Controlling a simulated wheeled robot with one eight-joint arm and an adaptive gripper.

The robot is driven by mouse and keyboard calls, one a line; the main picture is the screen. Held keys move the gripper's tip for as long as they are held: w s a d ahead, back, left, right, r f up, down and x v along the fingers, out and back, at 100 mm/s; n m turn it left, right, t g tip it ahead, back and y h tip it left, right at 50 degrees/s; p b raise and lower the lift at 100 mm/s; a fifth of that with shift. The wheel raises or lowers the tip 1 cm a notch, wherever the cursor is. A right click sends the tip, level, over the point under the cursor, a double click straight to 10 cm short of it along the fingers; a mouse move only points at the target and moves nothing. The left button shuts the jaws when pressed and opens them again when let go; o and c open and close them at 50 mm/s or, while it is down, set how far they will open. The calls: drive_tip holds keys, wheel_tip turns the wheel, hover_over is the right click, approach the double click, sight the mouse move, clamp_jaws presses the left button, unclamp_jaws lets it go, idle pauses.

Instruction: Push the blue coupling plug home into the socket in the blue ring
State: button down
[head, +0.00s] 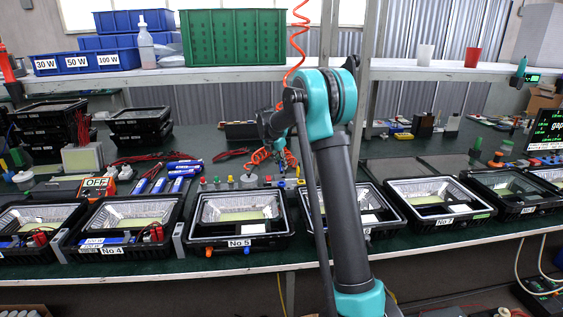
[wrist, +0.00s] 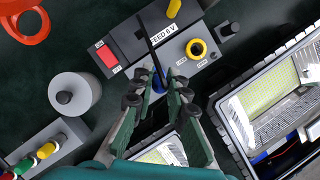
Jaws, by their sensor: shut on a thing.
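In the wrist view, my gripper (wrist: 158,94) has its two dark green fingers closed around a small blue coupling plug (wrist: 158,84). A black lead runs up from it across the grey feed box. The plug is at the near edge of the feed box (wrist: 136,68), which is labelled FEED 6 V. The box carries a red switch and a yellow ring (wrist: 196,48). I cannot make out the blue ring; it may be hidden behind the plug and fingers. How deep the plug sits cannot be told. In the head view, the arm mostly hides my gripper.
A grey cylinder (wrist: 75,94) stands left of my gripper, and a block with coloured posts (wrist: 40,152) at lower left. A floodlight housing (wrist: 272,100) is close on the right. In the head view, housing No 5 (head: 243,243) stands left of my arm on the green bench.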

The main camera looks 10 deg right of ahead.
sight(281, 170)
drive_tip(key=shift+f, duration=2.35)
drive_tip(key=shift+f, duration=1.2)
idle(0.6)
wheel_tip(281, 170, up, 8)
drive_tip(key=shift+r, duration=0.25)
drive_tip(key=shift+f, duration=0.1)
drive_tip(key=shift+f, duration=2.85)
drive_tip(key=shift+f, duration=0.65)
